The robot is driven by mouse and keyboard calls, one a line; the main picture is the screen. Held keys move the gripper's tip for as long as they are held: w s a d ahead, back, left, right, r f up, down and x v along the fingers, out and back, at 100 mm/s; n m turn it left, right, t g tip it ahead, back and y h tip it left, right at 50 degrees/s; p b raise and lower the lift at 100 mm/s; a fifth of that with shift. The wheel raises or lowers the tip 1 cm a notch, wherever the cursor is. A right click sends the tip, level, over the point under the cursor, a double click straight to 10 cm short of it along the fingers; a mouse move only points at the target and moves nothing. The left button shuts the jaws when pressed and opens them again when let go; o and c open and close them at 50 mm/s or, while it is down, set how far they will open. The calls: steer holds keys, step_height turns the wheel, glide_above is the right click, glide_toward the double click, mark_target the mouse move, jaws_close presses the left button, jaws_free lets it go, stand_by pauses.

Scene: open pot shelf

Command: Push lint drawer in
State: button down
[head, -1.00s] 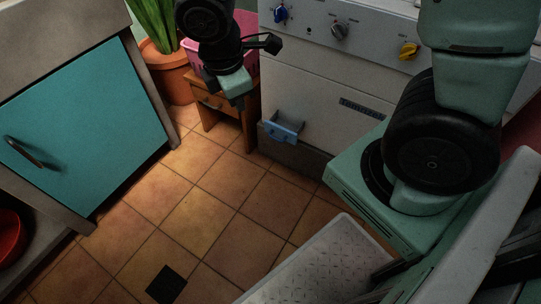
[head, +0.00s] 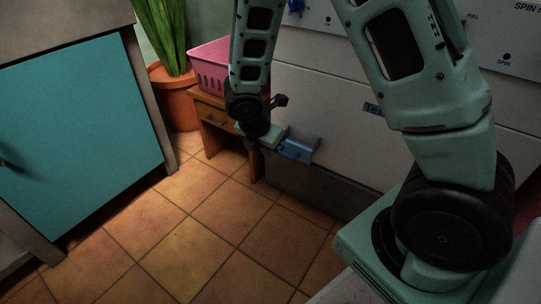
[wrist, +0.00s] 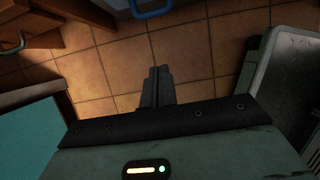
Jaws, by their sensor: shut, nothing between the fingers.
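The lint drawer (head: 297,151) is a small blue drawer low on the left of the white machine's front, and it sticks out from that front. Its blue handle (wrist: 153,11) shows at the top edge of the wrist view. My gripper (head: 254,146) is just left of the drawer in the head view, pointing down, and I cannot tell whether it touches. In the wrist view my gripper (wrist: 159,72) has its dark fingers together and empty, with floor tiles beyond them and a gap below the handle.
A wooden stool (head: 213,115) with a pink basket (head: 211,70) stands behind my gripper. A potted plant (head: 177,103) is farther left. A teal cabinet door (head: 85,140) bounds the left side. The tiled floor (head: 190,235) between cabinet and machine is clear.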

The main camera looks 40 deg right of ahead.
mark_target(289, 153)
steer(key=w+d+f+b, duration=0.2)
steer(key=d+f+b, duration=0.4)
steer(key=f, duration=0.1)
steer(key=shift+w+d+f, duration=0.2)
steer(key=shift+d, duration=0.05)
steer(key=w+d+p, duration=0.2)
steer(key=d+p, duration=0.2)
steer(key=d, duration=0.3)
steer(key=shift+w+d, duration=0.35)
steer(key=shift+d, duration=0.1)
